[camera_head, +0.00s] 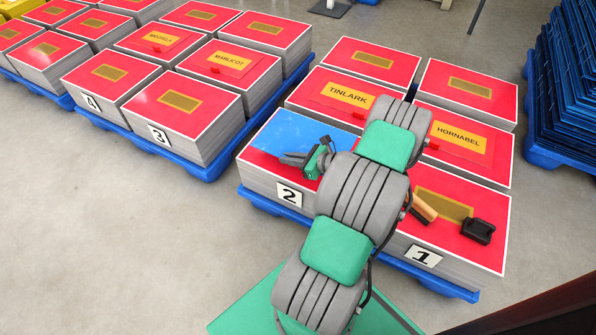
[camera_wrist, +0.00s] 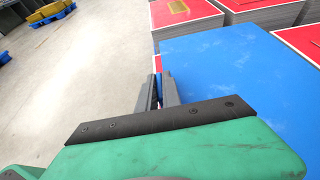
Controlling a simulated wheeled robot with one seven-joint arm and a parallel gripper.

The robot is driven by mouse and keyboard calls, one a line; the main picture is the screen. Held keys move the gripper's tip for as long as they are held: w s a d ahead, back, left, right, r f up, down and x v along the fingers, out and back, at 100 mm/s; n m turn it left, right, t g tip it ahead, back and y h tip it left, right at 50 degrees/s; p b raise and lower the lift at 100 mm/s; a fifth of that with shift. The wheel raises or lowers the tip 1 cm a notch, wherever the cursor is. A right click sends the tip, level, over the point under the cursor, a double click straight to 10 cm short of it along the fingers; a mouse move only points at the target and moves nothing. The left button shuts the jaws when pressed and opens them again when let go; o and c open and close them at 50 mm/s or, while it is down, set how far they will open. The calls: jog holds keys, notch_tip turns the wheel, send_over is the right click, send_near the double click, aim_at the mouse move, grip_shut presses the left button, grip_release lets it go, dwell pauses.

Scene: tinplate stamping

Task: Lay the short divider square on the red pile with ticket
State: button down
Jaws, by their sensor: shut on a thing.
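The blue divider (camera_head: 300,130) is over the red pile marked 2 (camera_head: 258,163), covering the back of its top and leaving a red strip at the front. In the wrist view the divider (camera_wrist: 240,75) fills the right side. My gripper (camera_head: 308,162) is shut on the divider near its edge, and its fingers also show in the wrist view (camera_wrist: 161,92). I cannot tell whether the divider rests flat or is slightly raised. Orange tickets lie on the TINLARK pile (camera_head: 325,82) and the HORNABEL pile (camera_head: 487,167). My arm hides part of pile 2.
Pile 1 (camera_head: 487,206) carries a black block (camera_head: 478,231) and a wooden-handled tool (camera_head: 424,207). These piles stand on a blue pallet (camera_head: 440,284). Another pallet of red piles (camera_head: 190,108) is to the left, with clear floor between. Stacked blue pallets (camera_head: 565,95) stand at the right.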

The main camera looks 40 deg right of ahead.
aim_at(297, 172)
jog(key=d+f, duration=0.2)
jog(key=shift+s+f+b, duration=0.25)
jog(key=shift+f+b, duration=0.05)
jog(key=shift+b, duration=0.1)
jog(key=shift+s+d+f+b, duration=0.1)
jog(key=shift+d+f+b, duration=0.1)
jog(key=shift+f+b, duration=0.6)
jog(key=shift+d+f+b, duration=0.2)
jog(key=shift+f+b, duration=0.15)
jog(key=shift+f, duration=0.7)
